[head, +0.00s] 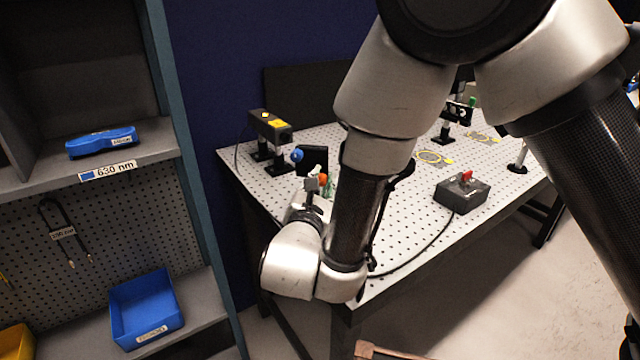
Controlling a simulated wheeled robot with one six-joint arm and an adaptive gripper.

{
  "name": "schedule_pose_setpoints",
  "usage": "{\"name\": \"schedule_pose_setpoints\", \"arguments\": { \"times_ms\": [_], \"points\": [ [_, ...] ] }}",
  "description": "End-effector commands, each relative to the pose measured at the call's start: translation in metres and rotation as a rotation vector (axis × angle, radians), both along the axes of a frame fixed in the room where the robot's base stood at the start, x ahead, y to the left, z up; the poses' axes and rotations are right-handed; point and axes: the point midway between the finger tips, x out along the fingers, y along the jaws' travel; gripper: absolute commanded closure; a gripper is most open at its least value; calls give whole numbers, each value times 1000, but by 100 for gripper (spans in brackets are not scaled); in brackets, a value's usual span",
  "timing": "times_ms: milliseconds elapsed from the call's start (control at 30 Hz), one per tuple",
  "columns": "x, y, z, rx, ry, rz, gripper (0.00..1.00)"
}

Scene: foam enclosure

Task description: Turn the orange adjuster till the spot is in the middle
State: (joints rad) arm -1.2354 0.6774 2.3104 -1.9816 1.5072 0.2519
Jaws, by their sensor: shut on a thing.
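The orange adjuster (323,178) shows as a small round knob on a mount near the left part of the perforated optical table. My gripper (316,176) is at it, small in the view, with its fingers shut on the orange adjuster. A blue knob (297,155) sits just behind and to the left, on the dark mount (313,162). A bit of green shows beside the orange adjuster. My arm hides part of the mount and the table behind it. I cannot make out the light spot.
A black box with yellow labels (269,126) stands at the table's back left. A grey box with a red switch (462,190) and its cable lie to the right. A shelf (190,150) with blue cases stands at the left.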

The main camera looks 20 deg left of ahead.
Motion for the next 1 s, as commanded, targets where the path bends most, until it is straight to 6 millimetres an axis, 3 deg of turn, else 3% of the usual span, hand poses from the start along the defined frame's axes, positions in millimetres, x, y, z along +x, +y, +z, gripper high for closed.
{"name": "schedule_pose_setpoints", "arguments": {
  "times_ms": [500,1000],
  "points": [
    [1,-1,4,398,22,-3,100],
    [2,-1,4,507,30,-4,100]
  ]
}}
